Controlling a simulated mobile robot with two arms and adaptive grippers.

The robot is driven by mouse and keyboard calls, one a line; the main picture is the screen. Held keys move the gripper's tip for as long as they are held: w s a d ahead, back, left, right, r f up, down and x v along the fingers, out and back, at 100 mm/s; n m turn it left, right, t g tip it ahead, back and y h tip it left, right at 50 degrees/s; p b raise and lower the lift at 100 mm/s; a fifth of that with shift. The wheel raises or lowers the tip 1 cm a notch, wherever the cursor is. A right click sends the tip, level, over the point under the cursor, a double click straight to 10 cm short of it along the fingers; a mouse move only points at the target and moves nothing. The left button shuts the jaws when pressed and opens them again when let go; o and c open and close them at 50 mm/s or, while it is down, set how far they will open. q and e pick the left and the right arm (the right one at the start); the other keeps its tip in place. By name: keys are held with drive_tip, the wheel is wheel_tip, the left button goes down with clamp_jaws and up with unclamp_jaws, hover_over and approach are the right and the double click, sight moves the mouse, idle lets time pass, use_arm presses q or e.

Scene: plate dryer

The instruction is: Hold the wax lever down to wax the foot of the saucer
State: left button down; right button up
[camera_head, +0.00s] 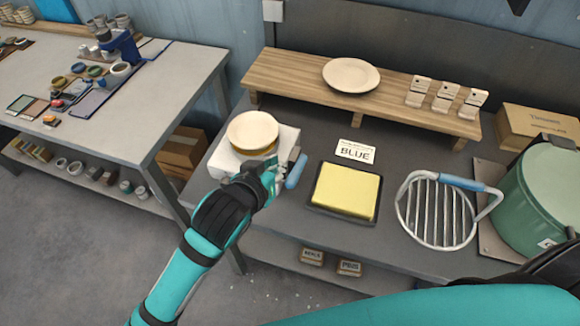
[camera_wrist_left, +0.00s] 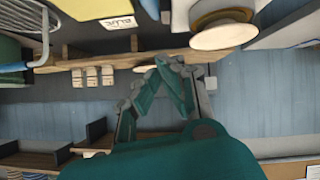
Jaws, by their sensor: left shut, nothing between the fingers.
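A cream saucer (camera_head: 254,131) sits on a gold-brown round part of the white waxing unit (camera_head: 226,158) at the table's left end. It also shows in the left wrist view (camera_wrist_left: 222,37). The wax lever (camera_head: 296,171) has a blue handle that sticks out at the unit's right front. My left gripper (camera_head: 277,178) is just left of the handle, in front of the unit. Its fingers (camera_wrist_left: 158,72) are shut and hold nothing. I cannot tell whether they touch the lever. The saucer's foot is hidden. My right gripper is not in view.
A card reading BLUE (camera_head: 355,151) and a yellow pad in a black tray (camera_head: 324,207) lie right of the lever. A wire rack (camera_head: 438,210) and a green pot (camera_head: 543,195) stand further right. A wooden shelf (camera_head: 290,84) with a plate (camera_head: 351,75) runs behind.

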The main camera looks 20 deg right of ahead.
use_arm(q)
drive_tip(key=p, duration=0.2)
hover_over(291, 177)
drive_tip(key=w, duration=0.1)
drive_tip(key=f, duration=0.5)
drive_tip(key=shift+w, duration=0.2)
drive_tip(key=f, duration=0.1)
drive_tip(key=s+f+p, duration=0.1)
drive_tip(key=f, duration=0.1)
drive_tip(key=shift+s+f, duration=0.2)
drive_tip(key=shift+f, duration=0.3)
drive_tip(key=shift+f, duration=0.1)
